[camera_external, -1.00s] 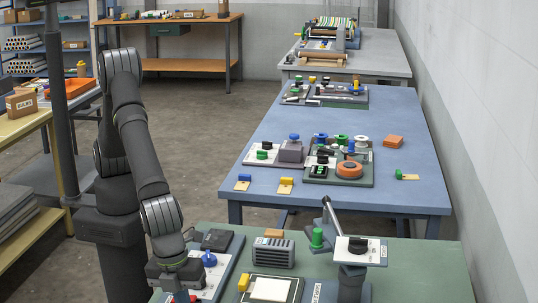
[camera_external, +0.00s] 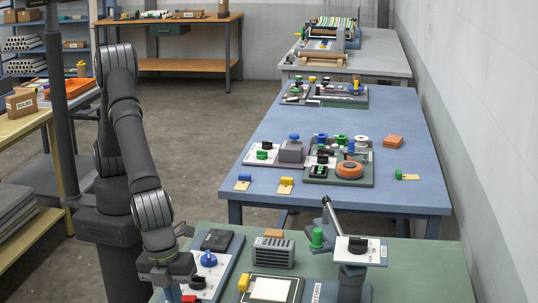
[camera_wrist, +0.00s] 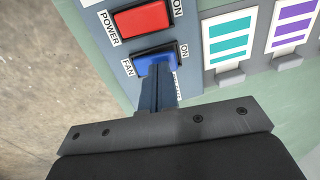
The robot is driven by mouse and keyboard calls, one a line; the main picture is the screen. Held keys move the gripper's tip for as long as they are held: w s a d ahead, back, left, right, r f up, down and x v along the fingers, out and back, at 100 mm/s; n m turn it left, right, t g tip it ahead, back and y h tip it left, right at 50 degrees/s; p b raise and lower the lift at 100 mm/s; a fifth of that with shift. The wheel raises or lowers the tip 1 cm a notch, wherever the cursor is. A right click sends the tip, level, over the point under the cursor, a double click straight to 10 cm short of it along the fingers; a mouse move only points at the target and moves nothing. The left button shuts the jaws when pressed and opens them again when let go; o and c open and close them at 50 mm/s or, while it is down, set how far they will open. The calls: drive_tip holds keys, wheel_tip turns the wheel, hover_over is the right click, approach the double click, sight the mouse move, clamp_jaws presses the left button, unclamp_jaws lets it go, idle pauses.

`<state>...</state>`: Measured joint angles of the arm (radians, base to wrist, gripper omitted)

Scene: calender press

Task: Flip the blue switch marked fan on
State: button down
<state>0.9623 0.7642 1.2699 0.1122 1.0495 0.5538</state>
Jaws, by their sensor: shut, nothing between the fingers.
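In the external view my gripper's body is at the bottom left and the blue switch cannot be made out.
Cards with teal bars (camera_wrist: 229,37) and purple bars (camera_wrist: 292,24) stand to the right. A blue knob (camera_external: 208,259) and black knob (camera_external: 198,282) are nearby.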

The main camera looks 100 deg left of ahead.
wheel_tip(320, 180, up, 13)
drive_tip(key=s, duration=0.1)
drive_tip(key=shift+s, duration=0.3)
drive_tip(key=shift+r+t, duration=0.1)
drive_tip(key=shift+t, duration=0.4)
drive_tip(key=x, duration=1.4)
